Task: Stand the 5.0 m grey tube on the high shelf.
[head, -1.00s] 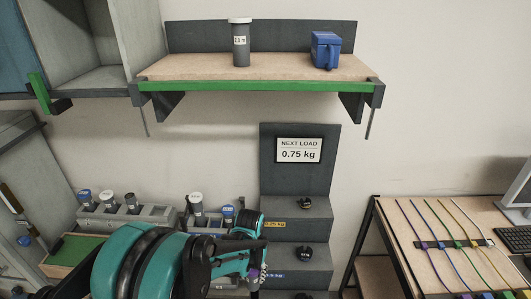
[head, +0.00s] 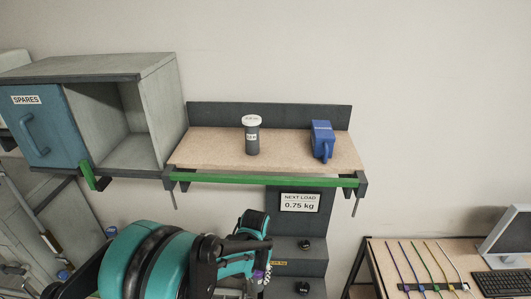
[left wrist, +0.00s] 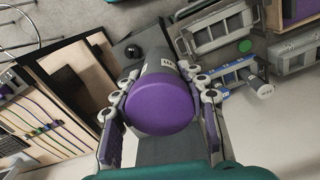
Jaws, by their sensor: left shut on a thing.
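My left gripper (left wrist: 163,98) is shut on a grey tube with a purple cap (left wrist: 161,104); the cap faces the left wrist camera. Its label is mostly hidden, so I cannot read its length. In the head view my left arm covers most of the gripper at the bottom centre, below the shelf. The high shelf (head: 215,150) has a tan board, a green front edge and a dark back panel. A grey tube with a white cap (head: 252,137) stands upright on it; its label is too small to read. My right gripper is not in view.
A blue box-like object (head: 322,141) sits on the shelf's right part. Bare board lies left of the white-capped tube and between the two. A grey cabinet marked SPARES (head: 160,110) adjoins the left. A stepped dark stand (head: 300,225) is below; a cable table (head: 425,262) is lower right.

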